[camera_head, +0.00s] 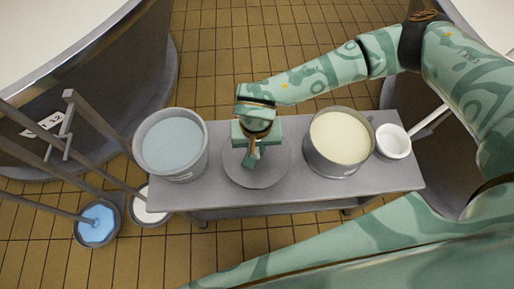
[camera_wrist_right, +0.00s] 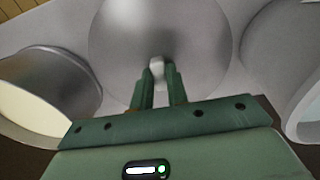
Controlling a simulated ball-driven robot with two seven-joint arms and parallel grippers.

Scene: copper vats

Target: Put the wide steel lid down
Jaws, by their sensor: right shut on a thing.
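The wide steel lid (camera_head: 272,172) is a round grey disc over the middle of the steel bench, between two pots. It also fills the top middle of the right wrist view (camera_wrist_right: 205,45). My right gripper (camera_head: 252,154) is above the lid's centre. In the right wrist view its fingers (camera_wrist_right: 158,77) are shut on the lid's small pale knob (camera_wrist_right: 157,64). The lid looks level and very near the bench top; I cannot tell whether it touches. My left gripper is not in view.
The steel bench (camera_head: 225,196) carries a pot of blue-grey liquid (camera_head: 172,144) left of the lid and a pot of cream liquid (camera_head: 341,138) right of it. A white long-handled dipper (camera_head: 393,141) lies at the right end. Buckets (camera_head: 97,224) stand on the floor at left.

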